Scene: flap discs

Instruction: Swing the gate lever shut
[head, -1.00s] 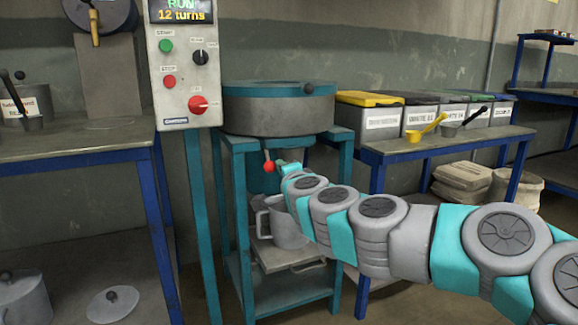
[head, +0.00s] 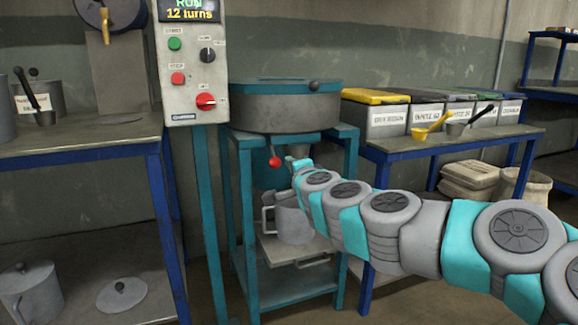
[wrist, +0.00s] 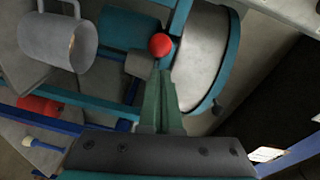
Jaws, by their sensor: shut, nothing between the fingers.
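The gate lever ends in a red ball knob (head: 274,161) and hangs under the front of the round grey mixer drum (head: 290,108). In the wrist view the red knob (wrist: 160,45) is just beyond my fingertips. My gripper (wrist: 160,72) is shut and empty, its green fingers together and pointing at the knob. I cannot tell whether they touch it. In the head view my arm reaches in from the right, ending just right of the knob, and the fingers are hard to make out. A grey jug (head: 291,222) stands below the drum, partly hidden by my arm.
The control panel (head: 190,65) on its teal post stands left of the mixer and reads "RUN 12 turns". The teal frame legs (head: 246,220) surround the jug. A blue-framed bench with lidded bins (head: 385,118) and scoops stands right; another bench (head: 80,150) stands left.

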